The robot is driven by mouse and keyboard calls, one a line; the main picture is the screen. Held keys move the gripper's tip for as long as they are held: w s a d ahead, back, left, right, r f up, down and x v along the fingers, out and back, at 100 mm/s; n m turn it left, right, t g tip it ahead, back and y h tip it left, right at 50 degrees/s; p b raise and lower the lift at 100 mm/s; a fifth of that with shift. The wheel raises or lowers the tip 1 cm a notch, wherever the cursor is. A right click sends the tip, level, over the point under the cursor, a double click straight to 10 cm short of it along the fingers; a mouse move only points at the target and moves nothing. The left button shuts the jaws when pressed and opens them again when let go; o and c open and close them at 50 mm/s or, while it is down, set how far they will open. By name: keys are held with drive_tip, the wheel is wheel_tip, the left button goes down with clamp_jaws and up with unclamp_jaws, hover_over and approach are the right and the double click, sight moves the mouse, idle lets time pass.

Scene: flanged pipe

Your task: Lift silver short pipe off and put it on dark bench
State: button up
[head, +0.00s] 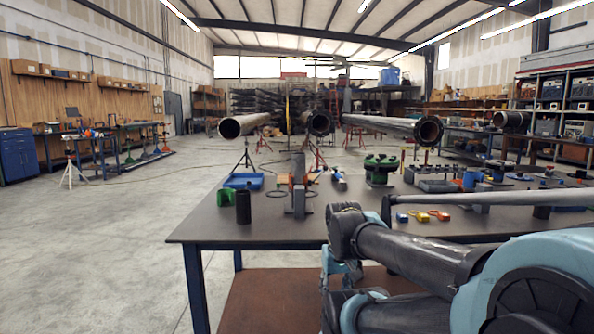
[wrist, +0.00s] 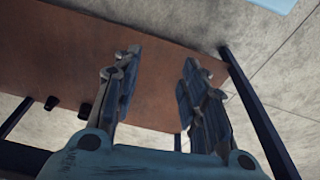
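A silver upright piece (head: 298,168), which looks like the short pipe, stands on a grey bracket (head: 298,202) near the left part of the dark bench (head: 225,227). It is small in the head view, so how it sits on the bracket is unclear. My gripper shows in the wrist view (wrist: 160,68) with its two fingers apart and nothing between them. It faces the brown lower shelf (wrist: 75,40) and the floor. In the head view my arm is at the front right, apart from the silver piece; the fingers are not clearly visible there. The pipe is not in the wrist view.
A black cylinder (head: 243,207) and a green part (head: 225,197) stand left of the bracket. A blue tray (head: 244,181) lies behind. A green flanged part (head: 381,168) and small coloured blocks (head: 421,216) are to the right. The bench's front left corner is bare.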

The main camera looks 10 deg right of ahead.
drive_tip(key=shift+o, duration=1.1)
drive_tip(key=o, duration=0.6)
wheel_tip(320, 180, up, 3)
drive_tip(key=shift+w+a+f+m, duration=0.1)
drive_tip(key=shift+a+f+m, duration=0.1)
drive_tip(key=shift+m, duration=0.3)
wheel_tip(320, 180, up, 40)
drive_tip(key=m+t+y, duration=0.3)
drive_tip(key=m+y, duration=0.1)
drive_tip(key=m, duration=2.3)
hover_over(305, 154)
drive_tip(key=s+d, duration=0.4)
drive_tip(key=s, duration=0.1)
drive_tip(key=x, duration=1.1)
drive_tip(key=shift+w+a+f, duration=0.15)
drive_tip(key=shift+a, duration=0.15)
drive_tip(key=shift+a+x, duration=0.1)
drive_tip(key=shift+x, duration=1.15)
drive_tip(key=shift+a+x, duration=0.15)
drive_tip(key=shift+x, duration=1.15)
